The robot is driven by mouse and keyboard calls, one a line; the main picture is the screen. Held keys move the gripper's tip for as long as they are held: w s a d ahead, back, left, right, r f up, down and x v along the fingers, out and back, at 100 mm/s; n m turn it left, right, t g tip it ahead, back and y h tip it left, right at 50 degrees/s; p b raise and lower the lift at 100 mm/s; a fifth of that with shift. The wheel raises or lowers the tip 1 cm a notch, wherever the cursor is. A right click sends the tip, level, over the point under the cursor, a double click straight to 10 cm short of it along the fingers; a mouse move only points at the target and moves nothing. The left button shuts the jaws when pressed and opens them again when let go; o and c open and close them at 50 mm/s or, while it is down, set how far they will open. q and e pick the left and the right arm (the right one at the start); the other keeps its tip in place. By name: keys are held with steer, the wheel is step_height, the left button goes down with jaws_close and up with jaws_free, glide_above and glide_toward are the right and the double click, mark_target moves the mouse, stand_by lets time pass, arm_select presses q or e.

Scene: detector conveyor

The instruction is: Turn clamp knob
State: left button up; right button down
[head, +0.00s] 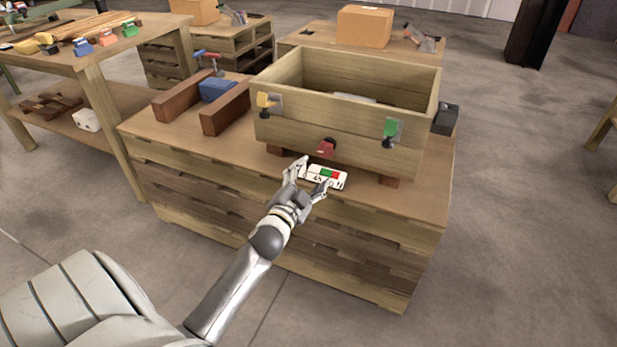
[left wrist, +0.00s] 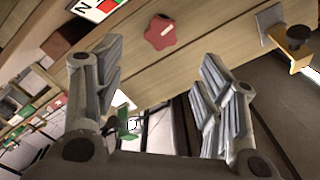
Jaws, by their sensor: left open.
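A red lobed knob (head: 326,148) sits low on the middle of the wooden box's (head: 300,126) front wall. It also shows in the left wrist view (left wrist: 160,32), beyond the fingertips. My right gripper is out of view.
A white label with red and green fields (head: 329,174) lies by my left fingers. Brown wooden blocks (head: 226,108) and a blue block (head: 216,90) are left of the box. A black block (head: 446,118) is at its right.

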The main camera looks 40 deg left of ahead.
mark_target(324, 151)
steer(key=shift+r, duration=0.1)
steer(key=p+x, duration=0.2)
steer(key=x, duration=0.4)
arm_select(q)
steer(key=w+a+n, duration=0.1)
steer(key=w+n, duration=0.1)
steer(key=w, duration=0.1)
steer(key=w+a+n+b, duration=0.1)
steer(key=w+n, duration=0.1)
steer(key=w, duration=0.2)
steer(key=w+a+n+b, duration=0.1)
steer(key=w+n, duration=0.2)
steer(key=w, duration=0.1)
steer(key=shift+w, duration=0.25)
steer(key=shift+w+a+r, duration=0.1)
steer(key=shift+w+a, duration=0.05)
steer(key=shift+w, duration=0.3)
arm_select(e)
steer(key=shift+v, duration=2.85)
arm_select(q)
steer(key=c, duration=1)
steer(key=shift+c, duration=0.2)
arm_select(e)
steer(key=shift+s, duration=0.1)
arm_select(q)
steer(key=shift+m, duration=0.3)
